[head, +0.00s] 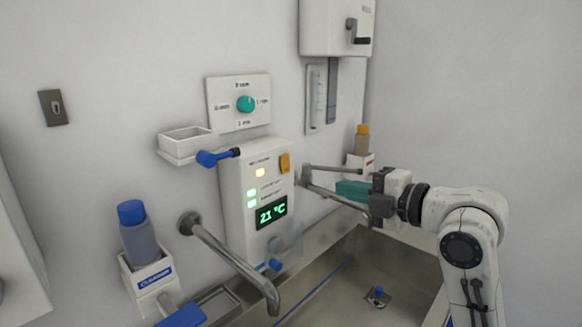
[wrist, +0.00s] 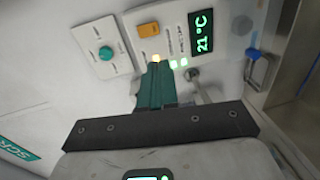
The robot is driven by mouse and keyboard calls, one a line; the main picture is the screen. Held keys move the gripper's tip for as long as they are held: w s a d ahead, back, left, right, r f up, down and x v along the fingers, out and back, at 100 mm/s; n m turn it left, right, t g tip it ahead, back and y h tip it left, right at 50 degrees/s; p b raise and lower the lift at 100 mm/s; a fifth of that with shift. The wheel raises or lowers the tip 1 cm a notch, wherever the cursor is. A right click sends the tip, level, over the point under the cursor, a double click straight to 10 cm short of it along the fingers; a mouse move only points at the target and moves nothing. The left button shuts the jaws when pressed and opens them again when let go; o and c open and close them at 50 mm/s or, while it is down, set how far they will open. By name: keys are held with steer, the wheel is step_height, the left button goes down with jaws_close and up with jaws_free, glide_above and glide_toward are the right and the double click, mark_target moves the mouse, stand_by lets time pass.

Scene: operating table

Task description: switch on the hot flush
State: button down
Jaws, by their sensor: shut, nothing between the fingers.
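A white wall unit (head: 236,205) has a green display (head: 272,211) reading 21 °C, an orange switch (head: 285,163) at its upper right, and a lit yellow lamp (head: 260,172) above lit green lamps (head: 251,194). Its small labels are too blurred to read, so I cannot tell which control is marked hot flush. My gripper (head: 339,190) is right of the unit, its teal fingers shut and empty, apart from it. In the wrist view the fingers (wrist: 157,68) point towards the unit, with the orange switch (wrist: 149,31) and display (wrist: 202,32) beyond them.
A metal arm (head: 322,189) sticks out between unit and gripper. A steel tap (head: 235,260) reaches over the sink (head: 335,290). A plate with a teal knob (head: 245,104), a white tray (head: 187,143) and a blue lever (head: 215,157) are on the wall. Bottles stand either side.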

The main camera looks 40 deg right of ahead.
steer(key=shift+w+d+r+n, duration=0.15)
steer(key=shift+d+r+n, duration=0.15)
steer(key=shift+d, duration=0.05)
steer(key=shift+w, duration=0.1)
steer(key=p, duration=0.5)
glide_toward(286, 172)
steer(key=w, duration=0.5)
steer(key=shift+w+a, duration=0.2)
steer(key=shift+w, duration=0.15)
steer(key=shift+w+f+p, duration=0.25)
steer(key=shift+w+p, duration=0.1)
steer(key=shift+w, duration=0.15)
steer(key=shift+f, duration=0.1)
